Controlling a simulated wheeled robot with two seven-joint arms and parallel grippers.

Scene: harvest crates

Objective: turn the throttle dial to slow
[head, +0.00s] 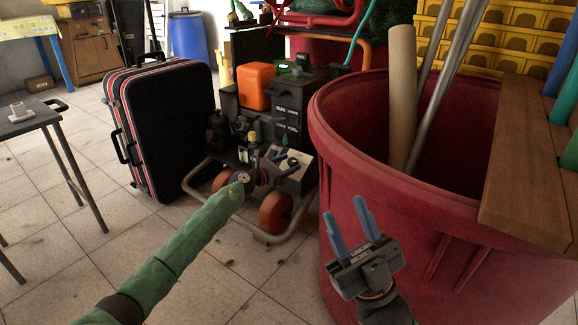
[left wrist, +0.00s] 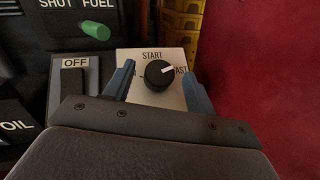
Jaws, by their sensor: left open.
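The throttle dial (left wrist: 157,78) is a round black knob with a white pointer line, on a white plate (left wrist: 148,96) in the left wrist view. The pointer aims right and slightly up, towards the partly hidden FAST label (left wrist: 181,69). START (left wrist: 152,56) is printed above; the left label is mostly hidden by a finger. My left gripper (left wrist: 157,67) is open, with one blue finger on each side of the dial and gaps showing. In the head view my left gripper (head: 268,158) is at the machine's panel. My right gripper (head: 346,208) is open and empty, before the red bin.
An OFF switch (left wrist: 74,82) and a green SHUT FUEL knob (left wrist: 96,30) are left of the dial. The red bin (head: 365,125) with poles stands close right of the machine. A black suitcase (head: 165,120) stands left. The floor in front is clear.

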